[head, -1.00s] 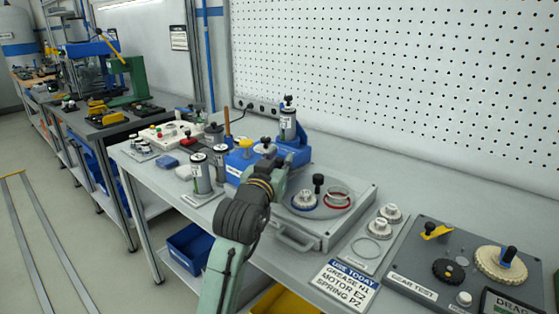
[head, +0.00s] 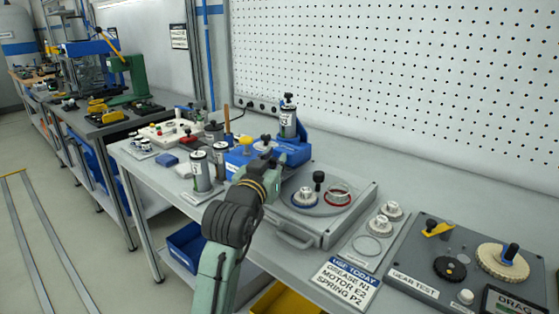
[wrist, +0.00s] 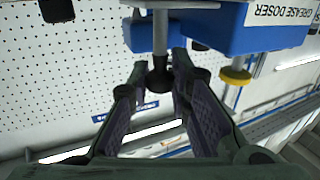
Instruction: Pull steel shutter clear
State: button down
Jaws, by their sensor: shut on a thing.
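The blue grease doser (head: 238,157) stands on the bench; its labelled side also fills the upper right of the wrist view (wrist: 215,30). A grey rod (wrist: 160,32) ends in a dark round knob (wrist: 159,76). My gripper (wrist: 158,88) is shut on this knob, with one finger on each side of it. A thin grey metal strip (wrist: 190,4), perhaps the steel shutter, runs along the top edge of the wrist view; most of it is out of frame. In the head view my gripper (head: 268,158) is beside the doser, and my wrist partly hides its front.
A yellow knob (wrist: 235,75) hangs close to the fingers. Canisters (head: 200,170) stand left of the doser. A grey fixture (head: 330,222) with a red ring and black knob lies right of my wrist. The gear test board (head: 420,280) is farther right.

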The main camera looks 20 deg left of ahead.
jog(key=s, duration=0.1)
jog(key=s+a, duration=0.1)
jog(key=s, duration=0.1)
jog(key=shift+s+a, duration=0.1)
jog(key=shift+s, duration=0.05)
jog(key=c, duration=1.5)
grip_release()
jog(key=s, duration=1.2)
jog(key=shift+d, duration=0.3)
